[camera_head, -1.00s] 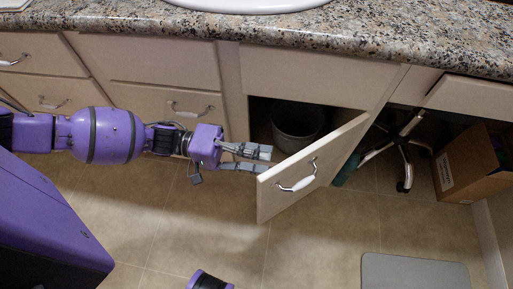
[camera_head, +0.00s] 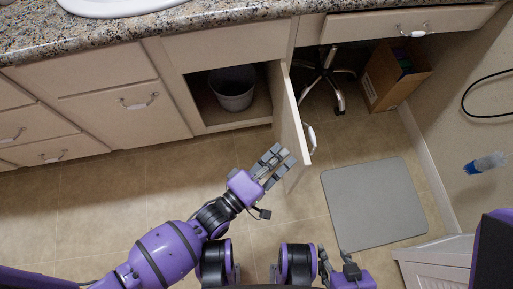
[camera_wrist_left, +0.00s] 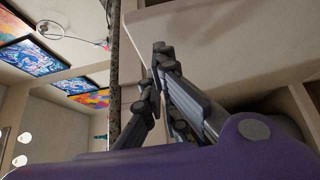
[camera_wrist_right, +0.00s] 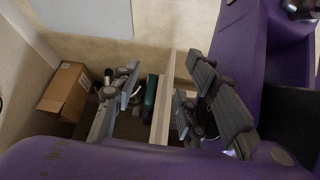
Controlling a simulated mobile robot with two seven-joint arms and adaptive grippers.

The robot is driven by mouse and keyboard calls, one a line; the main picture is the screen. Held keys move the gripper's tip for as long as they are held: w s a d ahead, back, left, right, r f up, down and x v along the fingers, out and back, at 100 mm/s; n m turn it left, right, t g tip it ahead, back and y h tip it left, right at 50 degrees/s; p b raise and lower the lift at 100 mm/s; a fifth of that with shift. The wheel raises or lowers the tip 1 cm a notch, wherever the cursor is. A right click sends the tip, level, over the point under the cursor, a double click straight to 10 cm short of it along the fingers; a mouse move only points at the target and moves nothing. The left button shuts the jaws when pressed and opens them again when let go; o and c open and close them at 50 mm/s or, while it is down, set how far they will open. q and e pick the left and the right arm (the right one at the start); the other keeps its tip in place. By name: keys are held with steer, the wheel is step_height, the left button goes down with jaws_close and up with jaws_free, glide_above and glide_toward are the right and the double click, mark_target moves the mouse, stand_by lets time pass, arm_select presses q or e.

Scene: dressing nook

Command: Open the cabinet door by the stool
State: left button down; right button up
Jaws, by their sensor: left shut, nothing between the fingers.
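The cabinet door (camera_head: 291,118) by the stool stands swung out, seen nearly edge-on in the head view, with its handle (camera_head: 310,138) on the right face. The open cabinet shows a grey bin (camera_head: 233,92) inside. The stool (camera_head: 325,76) shows only its metal base, under the counter to the right. My left gripper (camera_head: 277,162) is shut and empty, at the door's inner side near its free edge; I cannot tell if it touches. My right gripper (camera_head: 338,266) is open and empty, low in the head view, away from the door.
A cardboard box (camera_head: 394,75) stands right of the stool against the wall. A grey mat (camera_head: 373,203) lies on the floor right of the door. A white louvred piece (camera_head: 438,262) stands at lower right. Tiled floor (camera_head: 110,195) is clear at left.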

mark_target(301, 158)
arm_select(q)
steer(key=d, duration=0.5)
steer(key=shift+d, duration=1.15)
arm_select(e)
steer(key=shift+w+a, duration=0.4)
steer(key=shift+w, duration=0.45)
steer(key=shift+s+d, duration=0.1)
steer(key=shift+d, duration=0.05)
arm_select(q)
steer(key=shift+s+a, duration=0.1)
steer(key=shift+a, duration=0.05)
steer(key=v, duration=0.7)
arm_select(e)
steer(key=shift+s+f, duration=0.1)
steer(key=shift+s, duration=0.35)
